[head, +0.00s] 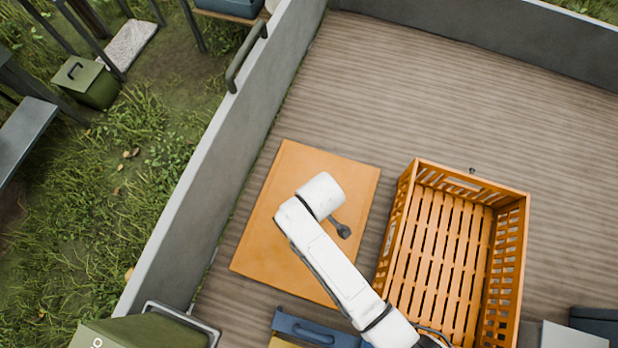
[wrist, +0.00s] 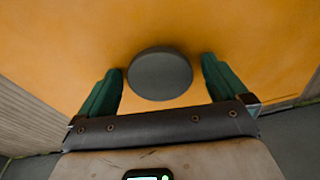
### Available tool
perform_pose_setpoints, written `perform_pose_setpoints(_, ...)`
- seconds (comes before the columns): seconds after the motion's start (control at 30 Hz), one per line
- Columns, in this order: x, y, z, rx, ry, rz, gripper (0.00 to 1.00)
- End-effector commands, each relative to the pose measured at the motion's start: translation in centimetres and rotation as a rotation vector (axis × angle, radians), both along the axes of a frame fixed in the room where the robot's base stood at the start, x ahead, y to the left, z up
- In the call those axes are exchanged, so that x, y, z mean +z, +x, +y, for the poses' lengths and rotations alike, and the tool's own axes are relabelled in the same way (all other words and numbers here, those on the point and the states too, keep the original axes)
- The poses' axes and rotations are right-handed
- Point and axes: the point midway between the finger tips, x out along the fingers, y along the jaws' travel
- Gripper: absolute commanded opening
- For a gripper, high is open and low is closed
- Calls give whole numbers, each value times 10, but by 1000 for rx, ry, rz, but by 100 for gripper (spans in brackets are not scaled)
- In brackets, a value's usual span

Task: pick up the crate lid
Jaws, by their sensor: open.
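The crate lid (head: 265,230) is a flat orange panel lying on the ribbed floor, left of the crate. My arm reaches over it from the lower right and covers part of it. In the wrist view the lid (wrist: 230,30) fills most of the picture, with a round dark grey knob (wrist: 160,74) on it. My gripper (wrist: 160,82) is open, with one green finger on each side of the knob. The knob sits between the fingertips with small gaps at both sides. In the head view my gripper is mostly hidden behind my arm.
An empty orange slatted crate (head: 435,240) stands right of the lid. A grey wall (head: 215,165) with a handle runs along the left. Blue and yellow items (head: 315,330) and a green box (head: 140,335) sit near the bottom. The floor beyond the lid is clear.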

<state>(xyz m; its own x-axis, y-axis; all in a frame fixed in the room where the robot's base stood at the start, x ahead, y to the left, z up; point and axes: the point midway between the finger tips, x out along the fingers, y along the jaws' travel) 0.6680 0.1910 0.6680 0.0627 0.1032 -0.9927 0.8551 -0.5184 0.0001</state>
Motion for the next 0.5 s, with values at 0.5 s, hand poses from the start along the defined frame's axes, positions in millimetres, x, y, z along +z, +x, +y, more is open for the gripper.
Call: perform_pose_setpoints(0.5, 0, 0, 0, 0, 0, 0, 61)
